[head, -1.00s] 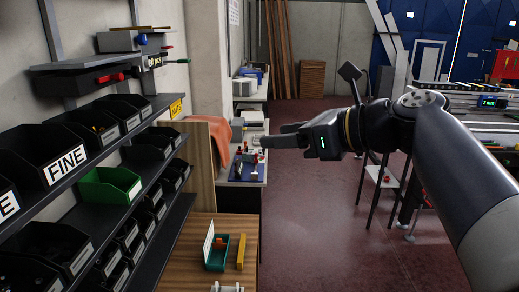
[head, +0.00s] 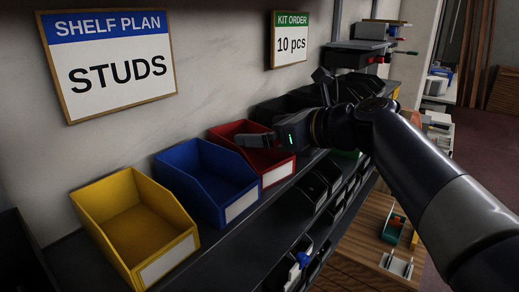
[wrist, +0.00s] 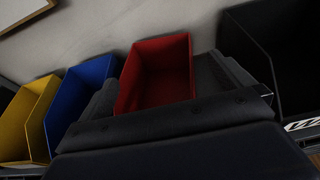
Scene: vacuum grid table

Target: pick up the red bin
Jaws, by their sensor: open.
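The red bin (head: 278,171) stands on the upper shelf against the wall, to the right of the blue bin. My gripper (head: 254,139) is open and, in the head view, overlaps the red bin's upper part. In the wrist view the red bin (wrist: 157,74) shows in the middle, with my dark gripper fingers (wrist: 160,98) on either side of it in the picture. Its lower front is hidden behind my gripper body. I cannot tell whether the fingers touch it.
The blue bin (head: 182,183) and yellow bin (head: 95,205) stand to its left on the dark shelf (head: 235,240). Black bins (head: 280,108) are to its right. A lower row holds small black bins (head: 312,192). A STUDS sign (head: 115,70) hangs on the wall.

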